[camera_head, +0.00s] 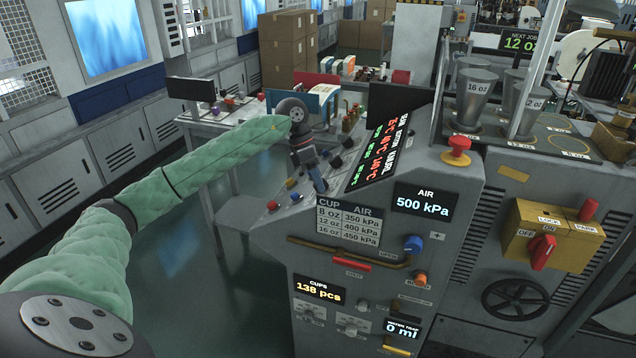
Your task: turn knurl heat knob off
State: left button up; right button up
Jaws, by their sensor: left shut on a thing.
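My left gripper (319,184) reaches down onto the sloped control panel at the left side of the grey machine. It is shut on the knurl heat knob, the nearest in the row, which its fingers mostly hide; I cannot read the knob's setting. Two other dark knobs, the nearer one (337,161) and the farther one (348,142), stand just beyond it. The black heat display (374,150) beside them has columns headed seam, bottom and knurl, with red and green temperatures. My right gripper is not in view.
Red and blue buttons (273,205) sit left of the gripper on the panel. A cup and air chart (348,222) is below. A red emergency button (457,149) and a yellow lockout box (547,236) are to the right. Open floor lies left of the machine.

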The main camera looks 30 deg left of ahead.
pick_arm(q)
jog(key=shift+w+a+n+h+b, duration=0.1)
jog(key=shift+n+h+b, duration=0.25)
jog(key=shift+n, duration=1.35)
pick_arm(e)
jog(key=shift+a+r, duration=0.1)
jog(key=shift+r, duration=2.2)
pick_arm(q)
jog(key=o, duration=1)
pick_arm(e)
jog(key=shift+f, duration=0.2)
pick_arm(q)
jog(key=shift+a+r, duration=0.1)
jog(key=shift+r, duration=0.15)
jog(key=b+v, duration=0.2)
jog(key=v, duration=0.5)
jog(key=shift+w, duration=0.15)
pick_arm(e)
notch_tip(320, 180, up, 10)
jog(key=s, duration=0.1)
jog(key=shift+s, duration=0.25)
